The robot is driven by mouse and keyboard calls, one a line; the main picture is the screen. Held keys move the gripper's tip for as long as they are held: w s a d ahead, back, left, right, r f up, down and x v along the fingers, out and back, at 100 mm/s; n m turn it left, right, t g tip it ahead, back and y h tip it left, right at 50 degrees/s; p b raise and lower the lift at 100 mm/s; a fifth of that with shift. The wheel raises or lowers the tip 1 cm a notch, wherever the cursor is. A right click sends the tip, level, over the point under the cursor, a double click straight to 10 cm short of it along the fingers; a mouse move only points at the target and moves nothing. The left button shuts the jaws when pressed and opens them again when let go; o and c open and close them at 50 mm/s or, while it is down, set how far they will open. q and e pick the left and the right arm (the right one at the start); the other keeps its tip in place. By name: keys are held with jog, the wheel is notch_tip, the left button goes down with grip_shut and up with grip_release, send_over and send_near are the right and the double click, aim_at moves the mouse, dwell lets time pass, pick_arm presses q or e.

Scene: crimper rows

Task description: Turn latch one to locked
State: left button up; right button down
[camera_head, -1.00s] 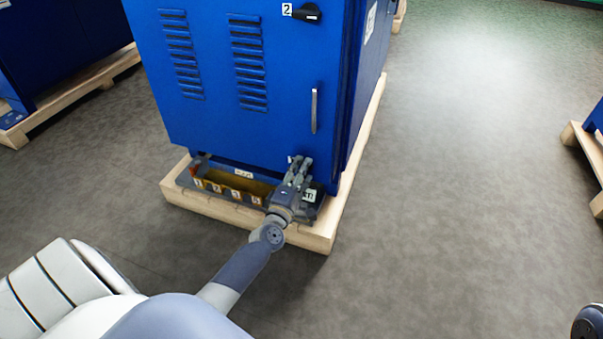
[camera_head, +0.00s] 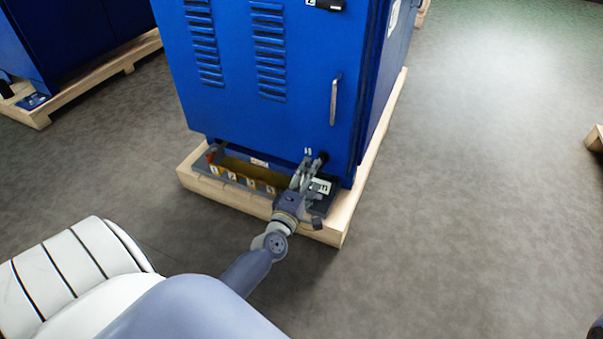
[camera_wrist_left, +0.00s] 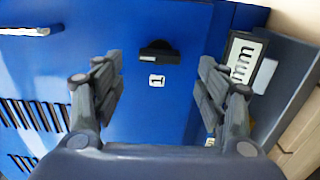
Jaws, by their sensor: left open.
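Latch one is a black knob (camera_wrist_left: 158,52) on the blue cabinet door, with a white "1" label (camera_wrist_left: 156,81) beside it. In the left wrist view its grip bar lies parallel to the door handle (camera_wrist_left: 30,31). In the head view the latch (camera_head: 323,157) shows small at the door's lower right corner, partly behind my gripper. My left gripper (camera_wrist_left: 160,80) is open and empty, its fingers on either side of the latch in the picture, apart from it. In the head view the left gripper (camera_head: 306,175) is just in front of the latch.
The cabinet (camera_head: 225,110) stands on a wooden pallet (camera_head: 345,222). A grey tray (camera_head: 205,165) with numbered yellow compartments lies below the door, close under my gripper. Latch two (camera_head: 330,5) is at the top edge.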

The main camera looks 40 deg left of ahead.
pick_arm(q)
jog(key=v, duration=0.6)
jog(key=shift+s, duration=0.35)
jog(key=shift+r, duration=0.1)
